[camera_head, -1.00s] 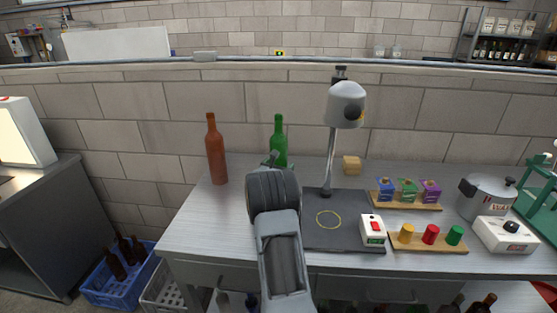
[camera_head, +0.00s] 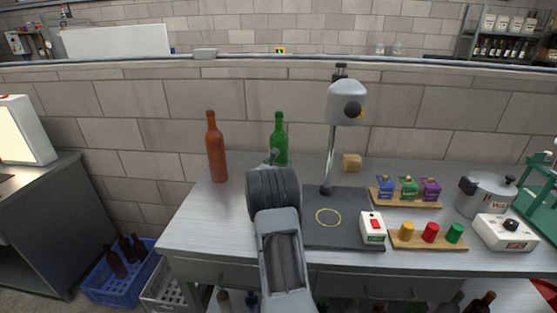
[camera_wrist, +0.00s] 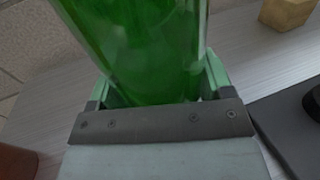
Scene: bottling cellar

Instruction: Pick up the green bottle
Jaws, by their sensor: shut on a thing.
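The green bottle (camera_head: 280,139) stands upright at the back of the metal table, left of the lamp-like machine. It also fills the upper middle of the wrist view (camera_wrist: 140,45). My gripper (camera_wrist: 158,88) is shut on the green bottle, with one green finger on each side of it. In the head view my arm hides the bottle's lower part and most of the gripper. I cannot tell whether the bottle's base touches the table.
A brown bottle (camera_head: 215,150) stands to the left. The grey machine (camera_head: 345,103) rises close on the right, over a dark mat (camera_head: 345,230). A cork-coloured block (camera_head: 352,163) lies behind it. Coloured boxes, knobs and a pot (camera_head: 484,195) fill the right side.

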